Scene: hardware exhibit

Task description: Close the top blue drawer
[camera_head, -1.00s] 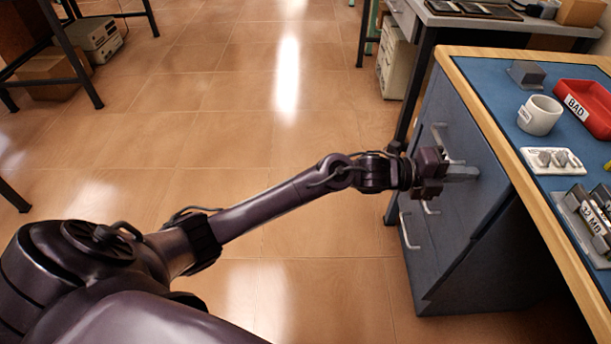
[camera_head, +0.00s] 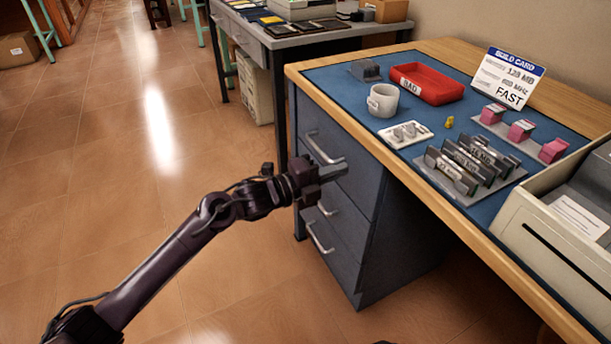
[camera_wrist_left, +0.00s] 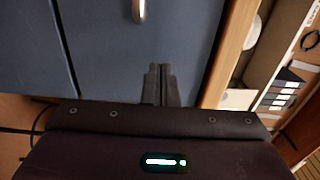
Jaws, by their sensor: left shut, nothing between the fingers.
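The blue drawer cabinet (camera_head: 350,200) stands under the left end of the workbench. Its top drawer (camera_head: 345,140) has a silver handle (camera_head: 322,150) and looks about flush with the cabinet, though my gripper hides part of the front. My left gripper (camera_head: 336,170) is shut and empty, with its fingers at the top drawer front, just below the handle. In the left wrist view the shut fingers (camera_wrist_left: 160,80) point at the plain blue drawer front (camera_wrist_left: 110,60), with the handle (camera_wrist_left: 139,10) at the top edge. I cannot tell whether they touch it. My right gripper is out of view.
The wooden bench edge (camera_head: 400,170) overhangs the cabinet. A grey table (camera_head: 280,42) stands behind. The tiled floor (camera_head: 110,150) at left is clear.

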